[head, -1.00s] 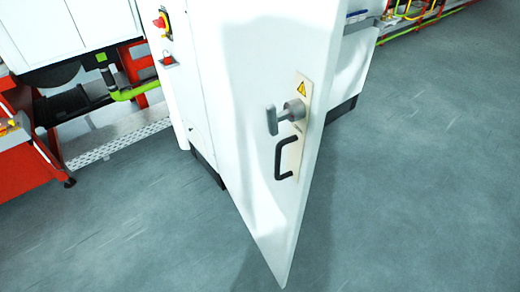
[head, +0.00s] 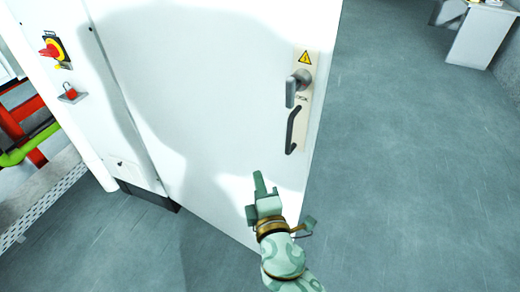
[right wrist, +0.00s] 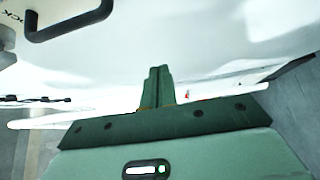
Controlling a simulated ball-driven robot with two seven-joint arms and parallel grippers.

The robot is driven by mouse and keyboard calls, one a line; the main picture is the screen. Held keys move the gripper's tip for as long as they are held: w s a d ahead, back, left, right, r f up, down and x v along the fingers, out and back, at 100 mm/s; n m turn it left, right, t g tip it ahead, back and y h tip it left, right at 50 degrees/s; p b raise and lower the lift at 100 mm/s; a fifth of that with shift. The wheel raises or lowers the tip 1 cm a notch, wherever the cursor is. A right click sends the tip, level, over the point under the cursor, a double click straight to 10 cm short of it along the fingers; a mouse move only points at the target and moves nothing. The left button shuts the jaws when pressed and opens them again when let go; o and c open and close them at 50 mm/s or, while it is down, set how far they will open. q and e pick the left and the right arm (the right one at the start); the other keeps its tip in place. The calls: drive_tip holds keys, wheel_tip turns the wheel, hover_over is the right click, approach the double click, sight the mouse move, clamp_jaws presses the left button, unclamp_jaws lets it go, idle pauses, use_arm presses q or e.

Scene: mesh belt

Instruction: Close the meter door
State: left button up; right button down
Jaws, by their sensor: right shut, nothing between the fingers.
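The white meter door (head: 225,110) stands open in the head view, swung out from the white cabinet (head: 95,100) on its left. Near its right edge are a grey turn handle (head: 292,91) and a black pull handle (head: 293,130) on a plate with a yellow warning sign. My right gripper (head: 259,177) is shut and empty in front of the door's lower part, below and left of the pull handle. In the right wrist view its shut fingers (right wrist: 157,87) point at the white door surface; the black handle (right wrist: 70,22) shows at upper left. Contact with the door cannot be told. My left gripper is not in view.
A red and yellow switch (head: 53,49) and a red padlock (head: 69,93) are on the cabinet. Green and red pipes (head: 28,140) run at the left. Grey floor (head: 400,170) is clear right of the door. A white table (head: 480,32) stands far at upper right.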

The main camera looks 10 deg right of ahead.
approach(255, 138)
drive_tip(key=w+a, duration=0.3)
drive_tip(key=w+d, duration=0.2)
drive_tip(key=shift+w+d+f, duration=0.1)
drive_tip(key=shift+w+d, duration=0.2)
drive_tip(key=shift+w, duration=0.1)
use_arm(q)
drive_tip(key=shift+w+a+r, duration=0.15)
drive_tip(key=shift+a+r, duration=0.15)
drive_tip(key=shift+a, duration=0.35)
use_arm(e)
drive_tip(key=shift+w+d, duration=0.1)
use_arm(q)
drive_tip(key=shift+p, duration=0.3)
use_arm(e)
drive_tip(key=shift+d, duration=0.1)
